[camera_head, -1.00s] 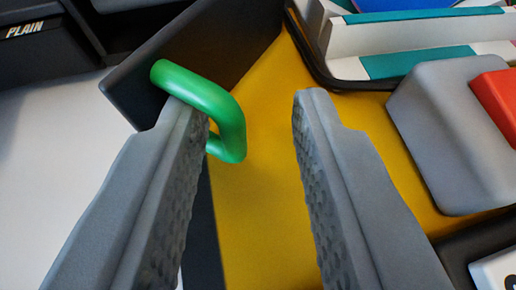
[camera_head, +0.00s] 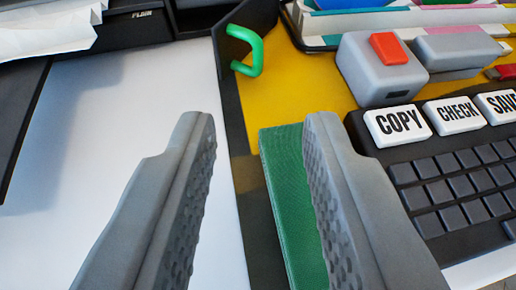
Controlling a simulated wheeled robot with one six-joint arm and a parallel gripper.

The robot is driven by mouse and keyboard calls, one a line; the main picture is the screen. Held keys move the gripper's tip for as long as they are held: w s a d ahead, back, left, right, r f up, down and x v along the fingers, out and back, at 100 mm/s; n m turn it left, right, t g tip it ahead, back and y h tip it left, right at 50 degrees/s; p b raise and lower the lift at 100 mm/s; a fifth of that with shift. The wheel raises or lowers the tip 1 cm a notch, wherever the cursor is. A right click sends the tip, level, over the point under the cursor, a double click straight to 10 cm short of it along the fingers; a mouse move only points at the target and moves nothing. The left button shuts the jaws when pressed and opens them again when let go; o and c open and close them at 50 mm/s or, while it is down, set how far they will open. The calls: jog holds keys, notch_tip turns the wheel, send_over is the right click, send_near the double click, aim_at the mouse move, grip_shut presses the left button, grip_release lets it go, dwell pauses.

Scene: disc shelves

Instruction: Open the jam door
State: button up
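A green loop handle (camera_head: 258,54) is fixed to a dark panel (camera_head: 232,38) at the top centre. The panel looks like the jam door and stands out at an angle beside a yellow surface (camera_head: 290,85). No label on it shows, and I cannot tell how far it is open. My gripper (camera_head: 260,118) is open and empty. Its fingertips are apart from the handle, which lies beyond them. The left finger is over the white surface, and the right finger partly covers a green textured strip.
The green strip (camera_head: 285,175) lies by the right finger. A grey box with a red button (camera_head: 390,48) and a black keyboard with COPY, CHECK and SAVE keys (camera_head: 398,124) are at right. A black PLAIN unit (camera_head: 125,30) is at upper left. The white surface (camera_head: 130,110) is clear.

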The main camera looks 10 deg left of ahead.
jog(key=shift+v, duration=2.35)
jog(key=shift+f, duration=0.15)
